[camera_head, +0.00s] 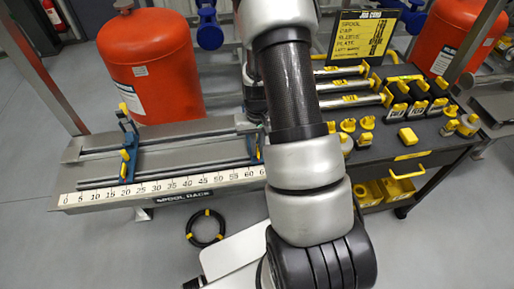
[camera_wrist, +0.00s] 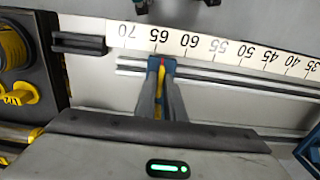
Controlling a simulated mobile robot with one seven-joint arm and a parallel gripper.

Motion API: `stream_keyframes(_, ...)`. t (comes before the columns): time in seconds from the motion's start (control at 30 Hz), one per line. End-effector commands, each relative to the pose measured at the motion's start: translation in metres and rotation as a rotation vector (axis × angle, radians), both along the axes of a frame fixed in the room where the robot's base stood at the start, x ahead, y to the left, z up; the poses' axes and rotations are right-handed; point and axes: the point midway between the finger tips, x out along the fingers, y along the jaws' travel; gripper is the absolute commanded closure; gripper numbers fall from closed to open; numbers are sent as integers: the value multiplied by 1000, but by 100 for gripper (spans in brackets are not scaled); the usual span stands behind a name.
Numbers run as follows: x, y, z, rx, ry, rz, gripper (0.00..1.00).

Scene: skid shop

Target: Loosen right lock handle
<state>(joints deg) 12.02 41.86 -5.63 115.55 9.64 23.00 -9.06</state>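The spool rack (camera_head: 70,200) is a grey bench with a ruler strip along its front edge. Two blue locks with yellow handles sit on its rails. The left lock (camera_head: 128,150) is in full view at the left. The right lock (camera_head: 257,145) is mostly hidden behind my arm in the head view. In the wrist view, the right lock handle (camera_wrist: 161,79) is a narrow yellow bar near the 60–65 marks. My gripper (camera_wrist: 162,76) is close around it, its two grey fingers nearly together with the yellow between them. The fingertip contact is small and partly hidden.
Red tanks (camera_head: 150,65) stand behind the rack. A dark cart (camera_head: 430,150) at the right holds yellow-and-black parts, with a job card (camera_head: 365,40) behind them.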

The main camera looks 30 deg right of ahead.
Motion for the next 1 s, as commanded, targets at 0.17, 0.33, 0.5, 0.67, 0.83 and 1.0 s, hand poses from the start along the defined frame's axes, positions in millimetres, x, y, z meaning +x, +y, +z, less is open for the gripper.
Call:
stream_keyframes(0.17,0,0,0,0,0,-1,100)
stream_keyframes(0.33,0,0,-1,-1,0,-180,100)
stream_keyframes(0.5,0,0,0,0,1,-306,100)
stream_keyframes(0.67,0,0,0,0,1,-303,100)
stream_keyframes(0.83,-1,0,1,-2,1,-468,100)
stream_keyframes(1.0,-1,0,0,0,2,-605,100)
